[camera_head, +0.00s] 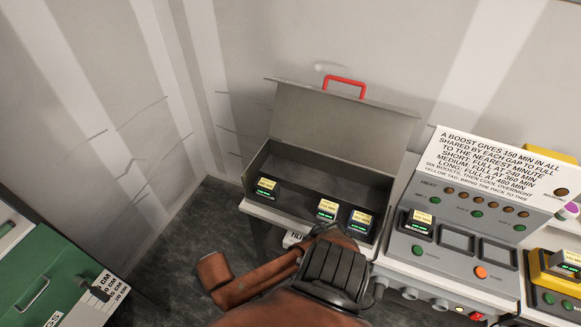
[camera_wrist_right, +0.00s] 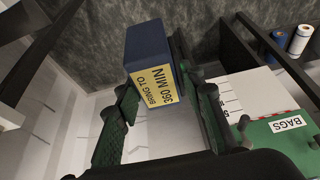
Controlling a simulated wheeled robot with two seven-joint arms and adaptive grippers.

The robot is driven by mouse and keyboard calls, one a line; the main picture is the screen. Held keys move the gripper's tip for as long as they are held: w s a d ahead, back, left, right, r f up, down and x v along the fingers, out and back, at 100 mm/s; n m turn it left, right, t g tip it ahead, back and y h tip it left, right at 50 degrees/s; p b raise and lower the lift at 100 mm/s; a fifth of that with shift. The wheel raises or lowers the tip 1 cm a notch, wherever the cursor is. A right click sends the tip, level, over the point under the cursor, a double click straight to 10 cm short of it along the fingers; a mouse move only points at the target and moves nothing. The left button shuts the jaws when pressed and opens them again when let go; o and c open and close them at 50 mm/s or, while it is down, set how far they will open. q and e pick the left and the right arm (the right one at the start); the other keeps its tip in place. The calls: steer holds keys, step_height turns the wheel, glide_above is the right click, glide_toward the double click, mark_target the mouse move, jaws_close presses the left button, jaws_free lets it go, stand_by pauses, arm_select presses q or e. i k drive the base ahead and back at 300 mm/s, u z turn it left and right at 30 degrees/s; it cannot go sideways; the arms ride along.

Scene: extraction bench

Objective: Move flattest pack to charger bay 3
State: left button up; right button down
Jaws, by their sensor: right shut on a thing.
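My right gripper (camera_wrist_right: 165,115) is shut on a dark blue pack (camera_wrist_right: 152,48) with a yellow label reading "BRING TO 360 MIN", in the right wrist view. This gripper and its pack are not visible in the head view. The grey charger (camera_head: 395,257) stands right of centre with three bays in a row. Its left bay holds a yellow-labelled pack (camera_head: 418,221). The middle bay (camera_head: 457,238) and the right bay (camera_head: 497,254) are empty. The open grey case holds a left pack (camera_head: 266,187), a middle pack (camera_head: 328,208) and a right pack (camera_head: 360,220). My left gripper is not in view.
The case's raised lid (camera_head: 340,120) has a red handle (camera_head: 345,83). A printed sign (camera_head: 500,165) rises behind the bays. A yellow unit (camera_head: 545,280) with a pack stands far right. A green box (camera_head: 45,275) is at lower left. My arm covers the bottom centre.

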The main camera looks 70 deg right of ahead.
mark_target(496, 255)
steer(key=u, duration=0.05)
steer(key=k, duration=2.7)
steer(key=z, duration=0.95)
